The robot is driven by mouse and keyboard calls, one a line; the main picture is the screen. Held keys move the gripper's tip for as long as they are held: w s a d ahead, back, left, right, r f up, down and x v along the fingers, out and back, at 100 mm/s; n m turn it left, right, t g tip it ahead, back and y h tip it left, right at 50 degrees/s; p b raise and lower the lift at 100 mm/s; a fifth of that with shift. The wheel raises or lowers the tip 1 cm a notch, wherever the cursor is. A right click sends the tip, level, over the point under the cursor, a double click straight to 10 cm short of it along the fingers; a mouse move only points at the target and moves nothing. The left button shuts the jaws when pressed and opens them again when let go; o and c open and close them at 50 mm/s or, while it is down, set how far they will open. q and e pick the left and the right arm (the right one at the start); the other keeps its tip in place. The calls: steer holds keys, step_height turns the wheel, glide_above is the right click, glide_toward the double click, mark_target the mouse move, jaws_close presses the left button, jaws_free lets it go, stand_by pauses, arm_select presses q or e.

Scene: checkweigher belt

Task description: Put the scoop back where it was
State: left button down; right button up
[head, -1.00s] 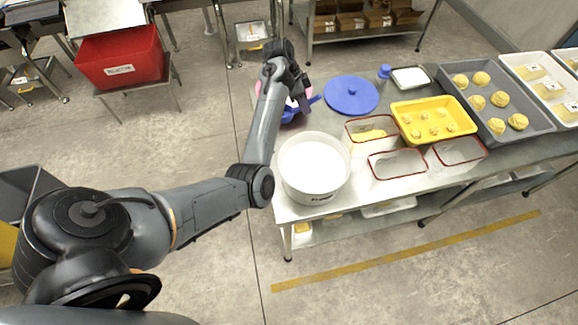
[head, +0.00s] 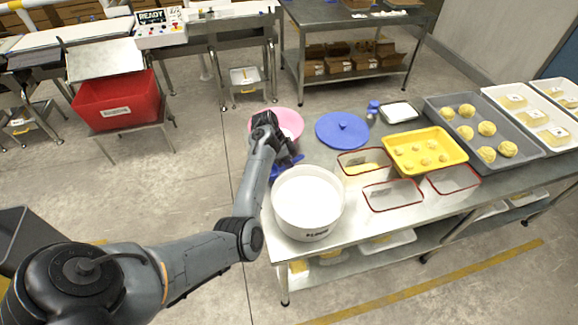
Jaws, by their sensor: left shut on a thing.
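The blue scoop (head: 284,168) is in my left gripper (head: 284,153), between the pink bowl (head: 288,119) and the white flour tub (head: 307,198). The gripper is shut on it and hides part of it. I cannot tell whether the scoop touches the table. The tub is round, open and holds white flour, with a printed label on its front. The pink bowl stands at the table's far left corner, partly hidden by my left arm. My right gripper is not in view.
A blue round lid (head: 342,129) lies right of the bowl. Red-rimmed clear containers (head: 393,196), a yellow tray (head: 425,150) and a grey dough tray (head: 531,147) fill the steel table (head: 345,228) to the right. A red bin (head: 115,103) stands far left.

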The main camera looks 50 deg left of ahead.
arm_select(q)
steer(key=shift+d+f, duration=0.1)
steer(key=shift+f, duration=0.65)
steer(key=shift+f, duration=0.1)
steer(key=c, duration=1)
jaws_free()
